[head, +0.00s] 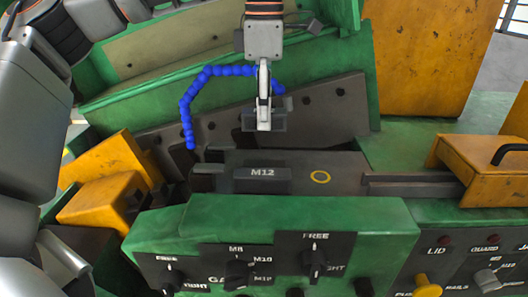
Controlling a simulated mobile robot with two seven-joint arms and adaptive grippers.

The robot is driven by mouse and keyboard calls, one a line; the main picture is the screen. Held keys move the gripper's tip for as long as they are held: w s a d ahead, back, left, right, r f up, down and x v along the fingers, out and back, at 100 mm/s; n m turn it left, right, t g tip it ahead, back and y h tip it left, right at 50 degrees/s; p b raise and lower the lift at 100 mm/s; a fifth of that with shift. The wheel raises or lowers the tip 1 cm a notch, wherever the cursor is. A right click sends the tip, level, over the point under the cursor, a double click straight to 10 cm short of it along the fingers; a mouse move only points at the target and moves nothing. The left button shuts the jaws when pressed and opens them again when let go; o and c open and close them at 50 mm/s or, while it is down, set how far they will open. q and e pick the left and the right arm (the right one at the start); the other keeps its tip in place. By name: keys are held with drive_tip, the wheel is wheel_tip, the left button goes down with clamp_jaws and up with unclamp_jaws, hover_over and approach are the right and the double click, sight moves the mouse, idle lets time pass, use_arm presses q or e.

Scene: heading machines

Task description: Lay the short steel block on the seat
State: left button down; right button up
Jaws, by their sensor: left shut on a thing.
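My left gripper (264,124) points down at the upper middle, above the dark machine bed (225,160). It is shut on a small grey block (279,122), which looks like the short steel block and shows on both sides of the fingers. The block appears held clear of the bed. A dark block marked M12 (262,178) lies on the bed, below the gripper in the picture. I cannot tell for sure which surface is the seat. My right gripper is not in view.
A blue segmented hose (187,110) arches left of and behind the gripper. A green panel with knobs (300,225) stands in front of the bed. A dark rail (410,184) and an orange cover with a handle (480,170) are at the right. Orange blocks (105,160) stand at the left.

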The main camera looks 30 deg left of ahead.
sight(264, 165)
use_arm(q)
drive_tip(key=shift+f, duration=4.4)
drive_tip(key=shift+f, duration=0.1)
drive_tip(key=c, duration=1.7)
unclamp_jaws()
drive_tip(key=shift+f, duration=0.1)
wheel_tip(264, 165, up, 12)
drive_tip(key=shift+r, duration=0.2)
